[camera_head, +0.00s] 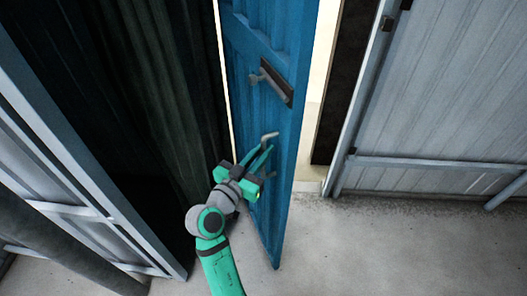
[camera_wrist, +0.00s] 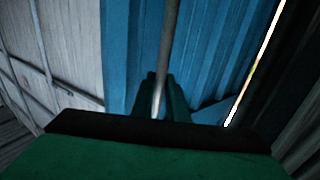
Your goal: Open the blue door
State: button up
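The blue door (camera_head: 270,100) is a tall ribbed panel in the middle of the head view. It stands ajar, turned at an angle, with bright gaps along both sides. A grey bar handle (camera_head: 269,136) sticks out from it at mid-height. My gripper (camera_head: 265,150) is at this handle, its green fingers close together around its lower part. In the wrist view the handle (camera_wrist: 169,45) is a grey rod running down between the fingers (camera_wrist: 165,95), with the blue door (camera_wrist: 220,50) behind it. The exact contact is partly hidden.
A dark fitting with a grey knob (camera_head: 273,80) sits higher on the door. Dark corrugated panels (camera_head: 150,90) stand close on the left, and a grey-white panelled wall (camera_head: 440,90) stands on the right. Bare concrete floor (camera_head: 380,240) is clear at the lower right.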

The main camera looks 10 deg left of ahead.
jog(key=o, duration=0.4)
jog(key=shift+w+a, duration=0.1)
jog(key=shift+a, duration=0.1)
jog(key=shift+c, duration=0.2)
jog(key=shift+d, duration=0.1)
jog(key=v, duration=1)
jog(key=shift+s, duration=0.35)
jog(key=shift+s, duration=0.1)
jog(key=shift+a, duration=0.25)
